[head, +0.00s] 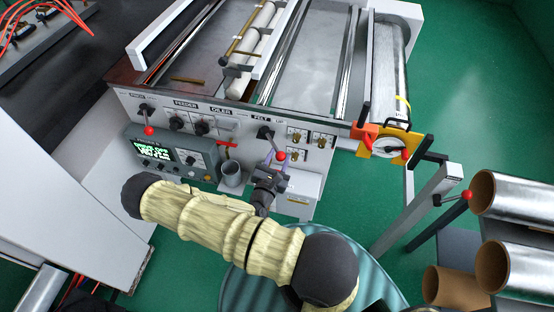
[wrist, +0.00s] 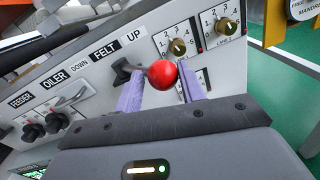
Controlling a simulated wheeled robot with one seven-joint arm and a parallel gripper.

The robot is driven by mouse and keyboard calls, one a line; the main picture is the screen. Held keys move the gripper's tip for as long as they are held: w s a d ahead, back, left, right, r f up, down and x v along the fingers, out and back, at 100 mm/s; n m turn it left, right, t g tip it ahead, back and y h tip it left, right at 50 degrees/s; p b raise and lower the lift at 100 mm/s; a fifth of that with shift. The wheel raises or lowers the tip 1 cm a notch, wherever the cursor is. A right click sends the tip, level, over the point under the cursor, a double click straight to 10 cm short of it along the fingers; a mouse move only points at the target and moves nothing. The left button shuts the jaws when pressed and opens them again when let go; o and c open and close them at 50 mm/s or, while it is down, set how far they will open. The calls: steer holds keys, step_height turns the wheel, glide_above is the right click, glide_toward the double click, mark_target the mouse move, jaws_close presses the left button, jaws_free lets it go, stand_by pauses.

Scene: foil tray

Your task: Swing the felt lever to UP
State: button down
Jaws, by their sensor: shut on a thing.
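The felt lever has a black pivot (wrist: 122,70) on the panel and a red ball knob (wrist: 162,74) at its end. In the wrist view the knob sits to the right of the pivot, below the UP label (wrist: 134,37). The FELT label (wrist: 104,52) is above the pivot and the DOWN label (wrist: 79,66) is to its left. My gripper (wrist: 159,83) has its two purple fingers either side of the lever's knob end, shut on it. In the head view the knob (head: 281,156) shows beside my gripper (head: 270,160); the fingers partly hide the shaft.
Brass numbered dials (wrist: 177,47) are close right of the lever. Feeder and oiler knobs (wrist: 54,121) and a grey cup (head: 232,174) are to the left. An orange-and-yellow handwheel bracket (head: 385,143) stands right. Green floor is open beyond it.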

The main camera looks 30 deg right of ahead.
steer(key=c, duration=1.3)
jaws_free()
steer(key=shift+d+r+h, duration=0.3)
steer(key=shift+d+r, duration=0.05)
steer(key=shift+d, duration=0.15)
steer(key=shift+o, duration=1.2)
steer(key=shift+d+f, duration=0.15)
steer(key=shift+d, duration=0.1)
steer(key=shift+w, duration=0.1)
steer(key=shift+a, duration=0.15)
steer(key=shift+s+a+f, duration=0.15)
steer(key=shift+s+a, duration=0.05)
steer(key=shift+s, duration=0.05)
steer(key=p+v, duration=0.1)
steer(key=v, duration=1.6)
steer(key=shift+r, duration=0.35)
steer(key=shift+w, duration=0.15)
